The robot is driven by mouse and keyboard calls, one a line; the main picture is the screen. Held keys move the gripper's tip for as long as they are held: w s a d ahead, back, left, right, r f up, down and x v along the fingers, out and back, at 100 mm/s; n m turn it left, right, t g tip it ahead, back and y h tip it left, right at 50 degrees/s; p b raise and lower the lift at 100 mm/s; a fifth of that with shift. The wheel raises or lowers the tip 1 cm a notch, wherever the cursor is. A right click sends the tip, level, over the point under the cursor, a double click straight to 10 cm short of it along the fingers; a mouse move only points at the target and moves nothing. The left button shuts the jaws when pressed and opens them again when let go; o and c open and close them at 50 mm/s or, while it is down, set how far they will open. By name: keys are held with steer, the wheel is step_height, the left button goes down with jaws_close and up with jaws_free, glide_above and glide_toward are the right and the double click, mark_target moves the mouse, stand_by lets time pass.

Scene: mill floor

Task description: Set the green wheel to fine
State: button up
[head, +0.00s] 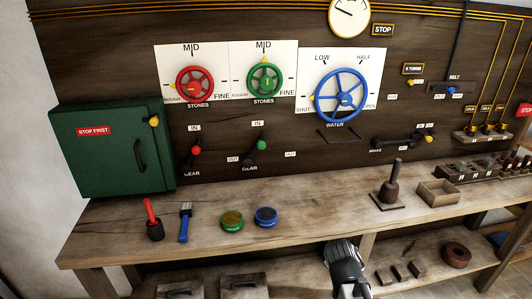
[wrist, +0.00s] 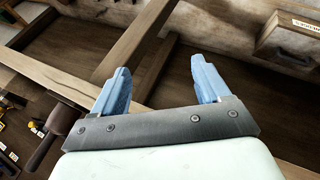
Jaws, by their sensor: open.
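The green wheel (head: 264,79) is a spoked handwheel on a white panel (head: 284,54) on the back wall. The panel is marked MID at the top, FINE at the lower right and ROUGH at the lower left. The green wheel is not in the wrist view.
A red wheel (head: 194,84) is left of the green one and a larger blue wheel (head: 341,92) right. Below are a red-knobbed lever (head: 196,150) and a green-knobbed lever (head: 261,146). Tins, a brush and a red-handled tool stand on the bench (head: 320,203).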

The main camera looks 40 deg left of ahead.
steer(key=w+a+r+n+t+y, duration=0.2)
steer(key=a+r+y, duration=0.2)
steer(key=a+r, duration=0.8)
steer(key=w+a+r+n+t+y, duration=0.25)
steer(key=a+r, duration=0.65)
steer(key=r, duration=0.5)
steer(key=n+t+y, duration=0.1)
steer(key=n+y, duration=0.1)
steer(key=y, duration=0.4)
glide_toward(267, 84)
steer(key=x, duration=1.2)
steer(key=shift+w+a, duration=0.1)
steer(key=shift+a, duration=0.05)
steer(key=c, duration=1)
